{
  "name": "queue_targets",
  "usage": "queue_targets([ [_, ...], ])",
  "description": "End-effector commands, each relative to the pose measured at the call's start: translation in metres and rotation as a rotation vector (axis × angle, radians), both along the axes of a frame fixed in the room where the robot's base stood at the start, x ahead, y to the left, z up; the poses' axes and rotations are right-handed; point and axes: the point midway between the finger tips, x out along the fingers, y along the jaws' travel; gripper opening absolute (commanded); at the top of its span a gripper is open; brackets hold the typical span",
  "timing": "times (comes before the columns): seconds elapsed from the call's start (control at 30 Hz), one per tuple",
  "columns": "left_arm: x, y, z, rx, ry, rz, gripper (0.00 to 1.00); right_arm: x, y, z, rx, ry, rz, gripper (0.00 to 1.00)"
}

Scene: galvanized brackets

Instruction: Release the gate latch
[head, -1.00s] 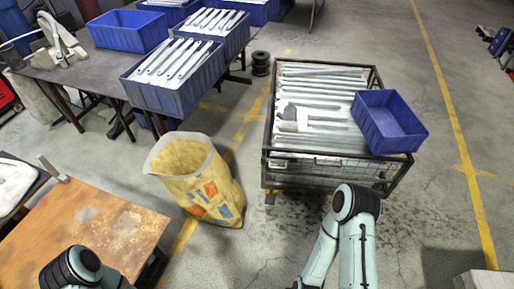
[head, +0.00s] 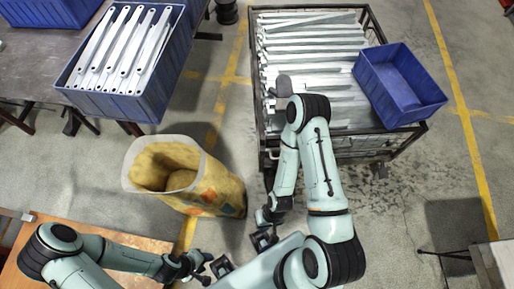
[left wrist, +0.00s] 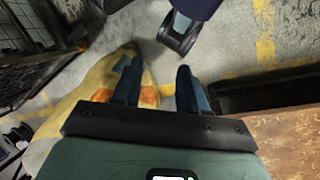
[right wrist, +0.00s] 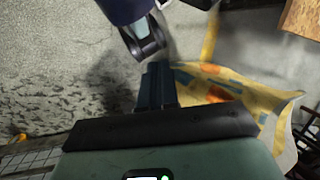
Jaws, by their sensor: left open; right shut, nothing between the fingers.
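The wire-mesh cage (head: 381,146) stands at the upper right, holding long galvanized pieces (head: 310,40). My right arm covers much of its front gate side, and I cannot clearly make out the latch. A small pale fitting (head: 273,154) shows at the front left of the cage. My right gripper (head: 262,240) is below the cage front, apart from it; its fingers are together and empty in the right wrist view (right wrist: 157,84). My left gripper (head: 212,266) is low in the middle, left of the right one; its fingers are apart and empty in the left wrist view (left wrist: 158,88).
A yellow sack (head: 205,185) stands on the floor left of my right arm. A blue bin (head: 400,85) sits on the cage's right side. A rusty-topped table (head: 40,235) is at lower left. A blue crate of brackets (head: 120,95) is at upper left. Floor right of the cage is clear.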

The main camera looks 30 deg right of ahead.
Motion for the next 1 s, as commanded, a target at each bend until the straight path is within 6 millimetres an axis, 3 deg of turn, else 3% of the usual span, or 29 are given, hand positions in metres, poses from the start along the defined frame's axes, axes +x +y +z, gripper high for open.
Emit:
queue_targets([
  [0.37,-0.001,0.0,-0.001,0.001,0.002,0.0,0.43,-0.001,0.0,-0.001,0.002,0.001,0.004,0.0],
  [0.53,-0.003,0.002,-0.021,0.007,-0.01,0.007,0.43,0.005,0.014,-0.02,0.064,-0.011,0.169,0.0],
  [0.67,0.0,0.007,-0.054,0.022,-0.042,0.021,0.43,0.017,0.027,-0.046,0.143,-0.027,0.514,0.0],
  [0.77,0.009,0.011,-0.081,0.036,-0.078,0.035,0.43,0.035,0.024,-0.066,0.153,-0.024,0.862,0.0],
  [0.87,0.018,0.016,-0.105,0.05,-0.113,0.048,0.43,0.065,0.007,-0.08,0.092,0.002,1.207,0.0],
  [1.0,0.035,0.022,-0.138,0.069,-0.162,0.066,0.43,0.129,-0.027,-0.087,-0.107,0.087,1.615,0.0],
])
